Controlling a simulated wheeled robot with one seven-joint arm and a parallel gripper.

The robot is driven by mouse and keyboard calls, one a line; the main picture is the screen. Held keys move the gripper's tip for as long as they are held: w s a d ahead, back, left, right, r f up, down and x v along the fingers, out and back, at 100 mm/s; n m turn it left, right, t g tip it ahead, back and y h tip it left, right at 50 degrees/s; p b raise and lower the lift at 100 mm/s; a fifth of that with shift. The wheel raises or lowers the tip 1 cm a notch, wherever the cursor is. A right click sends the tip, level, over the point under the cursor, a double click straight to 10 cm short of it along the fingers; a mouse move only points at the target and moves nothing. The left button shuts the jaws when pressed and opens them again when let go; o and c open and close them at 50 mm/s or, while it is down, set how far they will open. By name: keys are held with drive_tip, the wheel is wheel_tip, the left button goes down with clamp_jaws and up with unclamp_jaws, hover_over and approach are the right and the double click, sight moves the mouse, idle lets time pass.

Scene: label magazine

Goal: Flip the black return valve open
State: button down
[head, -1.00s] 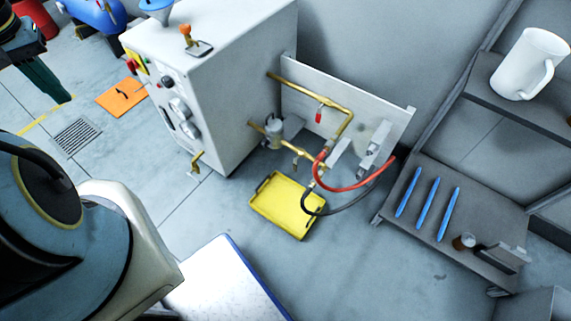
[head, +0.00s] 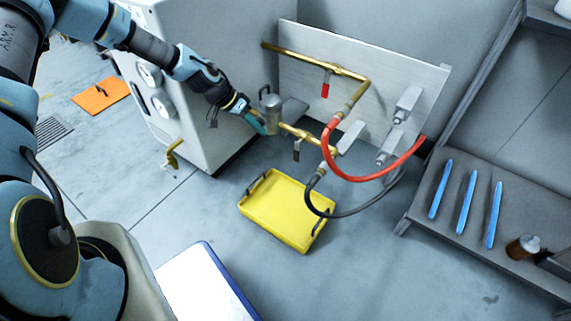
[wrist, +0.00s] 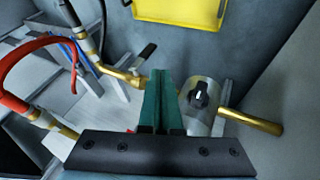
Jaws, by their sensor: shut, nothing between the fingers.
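The black return valve lever (head: 296,150) hangs down from the lower brass pipe (head: 312,137), crosswise to it. In the wrist view the black lever (wrist: 147,51) shows just beyond and left of my fingertips, sticking out from the brass pipe (wrist: 125,76). My gripper (head: 264,129) is left of the lever in the head view, close to the grey metal cylinder on that pipe (head: 270,108). In the wrist view its green fingers (wrist: 165,78) are shut together and empty. They appear apart from the lever; contact with the cylinder (wrist: 204,92) cannot be told.
A red lever (head: 325,89) hangs from the upper brass pipe. A red hose (head: 352,178) and a black hose (head: 350,214) loop out right of the valve. A yellow tray (head: 276,222) lies on the floor below. A shelf with blue sticks (head: 467,202) stands right.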

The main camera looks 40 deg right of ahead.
sight(296, 156)
drive_tip(key=d+f, duration=0.1)
drive_tip(key=s+d+f, duration=0.1)
drive_tip(key=shift+d+f+h+b, duration=0.1)
drive_tip(key=shift+f+h+b, duration=0.2)
drive_tip(key=shift+f, duration=0.1)
drive_tip(key=b+x, duration=0.2)
drive_tip(key=x, duration=0.8)
drive_tip(key=shift+s, duration=0.15)
